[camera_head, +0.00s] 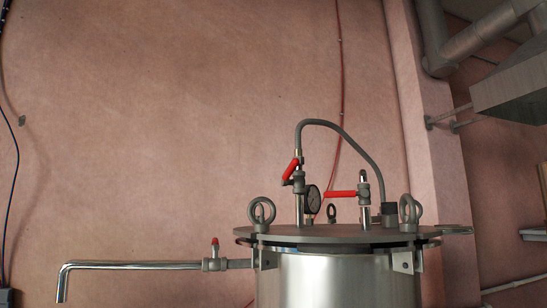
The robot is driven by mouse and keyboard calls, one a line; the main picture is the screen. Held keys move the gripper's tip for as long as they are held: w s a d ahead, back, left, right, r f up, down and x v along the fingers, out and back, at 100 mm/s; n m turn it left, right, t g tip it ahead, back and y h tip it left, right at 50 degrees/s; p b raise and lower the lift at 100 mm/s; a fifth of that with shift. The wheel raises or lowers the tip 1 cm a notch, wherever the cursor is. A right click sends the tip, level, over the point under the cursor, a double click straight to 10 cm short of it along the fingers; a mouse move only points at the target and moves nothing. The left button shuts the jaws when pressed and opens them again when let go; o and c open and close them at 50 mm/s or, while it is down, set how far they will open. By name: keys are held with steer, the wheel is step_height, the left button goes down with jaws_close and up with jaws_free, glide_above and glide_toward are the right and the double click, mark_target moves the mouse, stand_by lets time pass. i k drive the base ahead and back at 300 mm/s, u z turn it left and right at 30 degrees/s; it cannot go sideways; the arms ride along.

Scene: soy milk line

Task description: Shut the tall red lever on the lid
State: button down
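A steel tank (335,282) stands at the lower right with a flat grey lid (335,235) on it. Two red levers show above the lid. The higher one, a red lever (291,168), is on the left upright pipe (299,205) just below the grey hose and slants down to the left. The other red lever (341,194) is on the shorter upright valve (364,192) and points level to the left. Which one the task calls tall is not certain from this view. My gripper is not in view.
A pressure gauge (313,199) sits between the valves. A grey hose (345,131) arches over them. Lifting eyes (262,211) stand on the lid. A bent outlet pipe (130,265) with a small red-handled valve (214,252) reaches left. Open space lies before the pink wall (160,130).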

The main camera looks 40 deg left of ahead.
mark_target(292, 166)
steer(key=u, duration=0.55)
steer(key=i, duration=0.55)
steer(key=u, duration=0.65)
